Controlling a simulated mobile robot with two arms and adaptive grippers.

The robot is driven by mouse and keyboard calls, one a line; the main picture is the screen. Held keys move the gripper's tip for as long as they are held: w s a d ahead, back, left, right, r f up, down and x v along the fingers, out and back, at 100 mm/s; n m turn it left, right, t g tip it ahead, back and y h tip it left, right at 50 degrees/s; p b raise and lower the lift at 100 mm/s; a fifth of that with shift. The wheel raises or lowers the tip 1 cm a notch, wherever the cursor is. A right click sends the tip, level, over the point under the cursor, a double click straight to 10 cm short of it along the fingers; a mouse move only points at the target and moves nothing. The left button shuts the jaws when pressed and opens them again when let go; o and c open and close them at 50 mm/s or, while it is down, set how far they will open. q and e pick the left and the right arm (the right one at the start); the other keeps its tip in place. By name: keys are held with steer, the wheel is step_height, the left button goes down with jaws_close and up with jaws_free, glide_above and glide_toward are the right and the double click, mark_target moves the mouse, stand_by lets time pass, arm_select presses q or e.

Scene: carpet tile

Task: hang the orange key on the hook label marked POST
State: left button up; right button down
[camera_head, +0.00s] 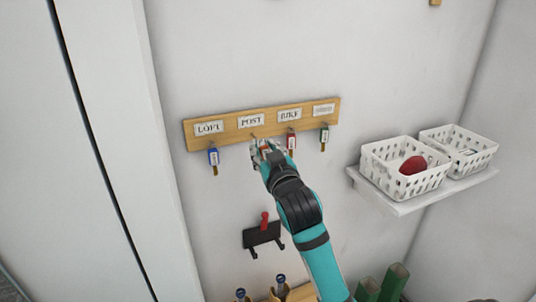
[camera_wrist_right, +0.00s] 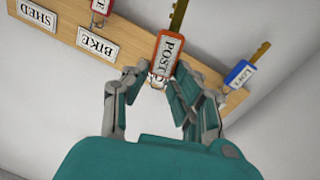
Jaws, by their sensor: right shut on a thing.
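The orange key (camera_wrist_right: 168,58) has a tag reading POST and is held between the fingertips of my right gripper (camera_wrist_right: 160,85). In the head view my right gripper (camera_head: 263,150) is at the wooden key board, just below the POST label (camera_head: 251,120), and its fingers mostly hide the key. The POST hook is largely hidden, and I cannot tell whether the key's ring is around it. In the right wrist view, the tag and fingers cover the part of the board where the POST label sits. My left gripper is out of view.
The wooden board (camera_head: 222,138) also holds a blue key (camera_head: 213,157) under LOFT, a red key (camera_head: 291,141) under BIKE and a green key (camera_head: 324,136) under SHED. White baskets stand on a shelf (camera_head: 425,197) at right. A black rack (camera_head: 262,235) is below.

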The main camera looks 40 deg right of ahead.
mark_target(253, 137)
steer(key=shift+b+x, duration=0.55)
steer(key=shift+x, duration=1.05)
steer(key=shift+w+f+b, duration=0.3)
steer(key=shift+w+b, duration=0.1)
steer(key=shift+w, duration=0.35)
steer(key=shift+w+d+f, duration=0.1)
steer(key=shift+w+f, duration=0.15)
steer(key=shift+w, duration=0.35)
steer(key=c, duration=1)
jaws_free()
